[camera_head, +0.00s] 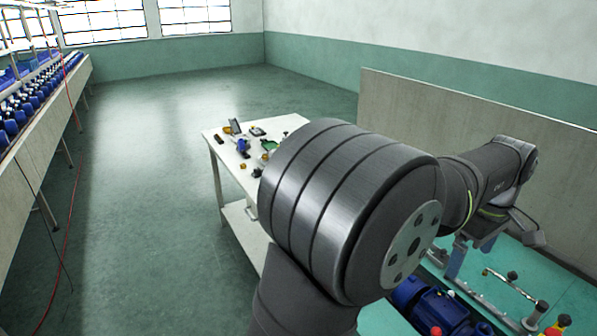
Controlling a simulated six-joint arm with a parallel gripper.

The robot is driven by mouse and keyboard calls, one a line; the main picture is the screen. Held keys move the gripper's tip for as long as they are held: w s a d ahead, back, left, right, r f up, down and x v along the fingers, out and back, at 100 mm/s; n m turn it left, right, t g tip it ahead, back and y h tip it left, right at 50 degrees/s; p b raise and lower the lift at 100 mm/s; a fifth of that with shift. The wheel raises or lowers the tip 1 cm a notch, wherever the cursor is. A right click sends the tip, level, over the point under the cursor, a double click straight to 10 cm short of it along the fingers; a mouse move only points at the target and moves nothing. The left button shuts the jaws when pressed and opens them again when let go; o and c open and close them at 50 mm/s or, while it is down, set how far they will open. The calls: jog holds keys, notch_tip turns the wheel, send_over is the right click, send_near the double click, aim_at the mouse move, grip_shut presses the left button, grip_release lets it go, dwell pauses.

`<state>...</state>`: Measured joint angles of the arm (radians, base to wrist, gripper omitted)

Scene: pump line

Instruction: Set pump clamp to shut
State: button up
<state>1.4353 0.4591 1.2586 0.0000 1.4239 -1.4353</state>
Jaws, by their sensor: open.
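A blue pump (440,308) sits on the green-topped bench at the lower right, partly hidden behind my arm's large joint. Beside it is a metal clamp bar (512,286) with a black knob near its upper end. It slants down to the right towards a red-and-black knob group (556,326). I cannot tell for sure whether the clamp is open or shut. My gripper (484,238) is at the far end of my arm, above the back of the bench and apart from the bar. It is open, small and partly hidden, and I see nothing held in it.
A grey panel (450,110) stands behind the bench. A white side table (226,160) with several small parts is left of my arm. A long rack of blue units (30,100) runs along the left. Bare green bench top (560,280) shows at right.

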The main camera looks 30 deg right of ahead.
jog(key=c, duration=1.2)
jog(key=n, duration=0.9)
send_over(438, 329)
notch_tip(438, 329, down, 9)
notch_tip(438, 329, down, 18)
jog(key=shift+r, duration=0.25)
grip_shut()
